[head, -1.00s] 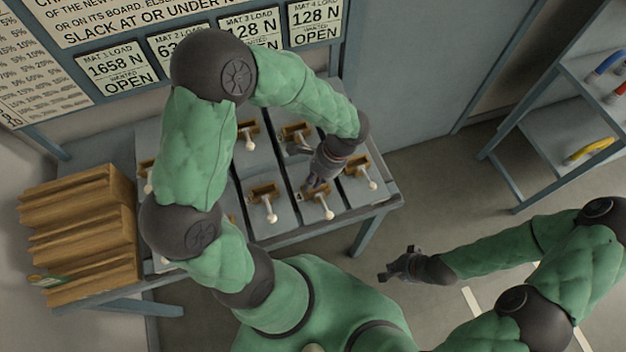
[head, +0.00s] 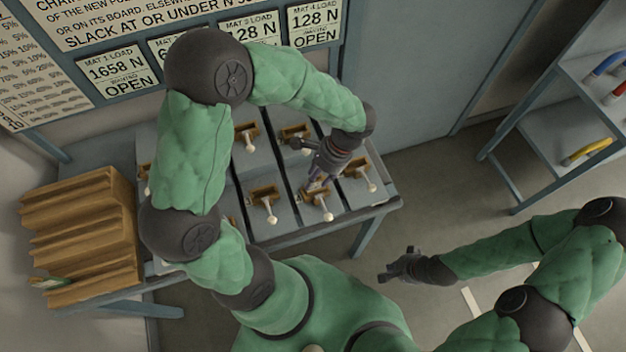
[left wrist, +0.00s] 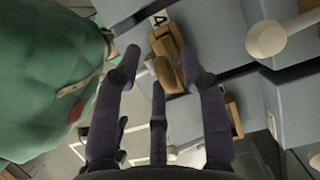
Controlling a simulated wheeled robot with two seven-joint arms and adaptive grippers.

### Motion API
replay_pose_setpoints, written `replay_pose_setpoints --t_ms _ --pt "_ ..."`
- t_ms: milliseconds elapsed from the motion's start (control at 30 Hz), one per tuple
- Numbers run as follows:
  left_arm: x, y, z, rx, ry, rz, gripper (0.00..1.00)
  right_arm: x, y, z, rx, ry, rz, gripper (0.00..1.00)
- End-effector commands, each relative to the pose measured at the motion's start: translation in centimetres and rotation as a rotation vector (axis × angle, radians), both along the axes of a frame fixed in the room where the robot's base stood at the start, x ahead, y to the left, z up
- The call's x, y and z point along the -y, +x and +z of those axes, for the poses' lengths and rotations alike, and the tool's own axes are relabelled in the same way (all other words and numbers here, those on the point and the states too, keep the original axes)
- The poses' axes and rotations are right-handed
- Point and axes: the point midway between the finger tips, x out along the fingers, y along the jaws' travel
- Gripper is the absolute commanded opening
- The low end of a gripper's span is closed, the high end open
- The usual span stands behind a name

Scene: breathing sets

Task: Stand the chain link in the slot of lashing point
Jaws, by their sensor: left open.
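My left gripper (head: 314,172) is over the front middle of the grey bench. In the left wrist view its dark fingers (left wrist: 160,72) are spread apart, with nothing clearly held between them. A tan wooden piece (left wrist: 167,45) by a label "4" shows just beyond the fingertips; I cannot tell whether they touch it. In the head view, a wooden fitting with a white-knobbed lever (head: 327,214) stands just below this gripper. No chain link can be made out for sure. My right gripper (head: 395,270) hangs over the floor, away from the bench, fingers apart and empty.
Several similar wooden fittings with white-knobbed levers (head: 266,205) stand on the grey bench (head: 290,233). A slotted wooden rack (head: 85,225) stands at the left, with a greenish item in it. A shelf (head: 560,135) with coloured curved pieces stands at the right. Signs hang behind.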

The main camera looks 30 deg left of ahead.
Motion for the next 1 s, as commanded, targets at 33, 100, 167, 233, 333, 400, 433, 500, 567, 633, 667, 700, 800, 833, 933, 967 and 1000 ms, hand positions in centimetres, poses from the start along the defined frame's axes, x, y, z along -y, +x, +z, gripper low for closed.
replay_pose_setpoints --t_ms 33,100,167,233,333,400,433,500,567,633,667,700,800,833,933,967,1000 --pt "0.3 0.5 1.2 0.005 -0.002 0.000 0.43 0.0 0.0 0.4 0.000 0.000 0.000 0.00" --pt "0.7 0.9 2.6 0.005 -0.001 -0.001 0.43 0.0 0.0 0.6 0.000 0.000 0.000 0.00" --pt "1.0 1.2 3.7 0.003 -0.001 -0.001 0.43 0.0 0.0 0.8 0.000 0.000 0.000 0.00" --pt "1.4 1.5 4.9 0.003 -0.001 -0.001 0.43 0.0 0.0 1.0 0.000 0.000 0.000 0.00" --pt "1.8 1.9 6.3 0.002 -0.001 0.001 0.43 0.0 0.0 1.3 0.000 0.000 0.000 0.00" --pt "2.0 2.2 7.1 0.002 0.000 0.001 0.43 0.0 0.0 1.4 0.000 0.000 0.000 0.00" --pt "2.0 2.3 7.3 0.002 0.000 0.001 0.43 0.0 0.0 1.4 0.000 0.000 0.000 0.00" --pt "2.2 2.4 7.8 0.002 -0.001 0.000 0.43 0.0 0.0 1.5 0.000 0.000 0.000 0.00" --pt "2.2 2.5 8.0 0.001 -0.001 0.000 0.43 0.0 0.0 1.5 0.000 0.000 0.000 0.00" --pt "2.3 2.5 8.2 0.001 -0.001 0.000 0.43 0.0 0.0 1.5 0.000 0.000 0.000 0.00" --pt "2.3 2.5 8.2 -0.001 -0.001 0.000 0.43 0.0 0.0 1.5 0.000 0.000 0.000 0.00" --pt "2.3 2.5 8.2 -0.001 -0.001 0.000 0.43 0.0 0.0 1.5 0.000 0.000 0.000 0.00" --pt "2.3 2.5 8.2 -0.001 -0.001 0.000 0.43 0.0 0.0 1.5 0.000 0.000 0.000 0.00" --pt "2.3 2.5 8.2 -0.001 -0.001 0.000 0.43 0.0 0.0 1.5 0.000 0.000 0.000 0.00" --pt "2.3 2.5 8.2 0.000 0.000 0.001 0.43 0.0 0.0 1.5 0.000 0.000 0.000 0.00" --pt "2.3 2.5 8.2 0.000 0.000 0.001 0.43 0.0 0.0 1.5 0.000 0.000 0.000 0.00" --pt "2.3 2.5 8.2 -0.001 -0.001 0.000 0.43 0.0 0.0 1.5 0.000 0.000 0.000 0.00"
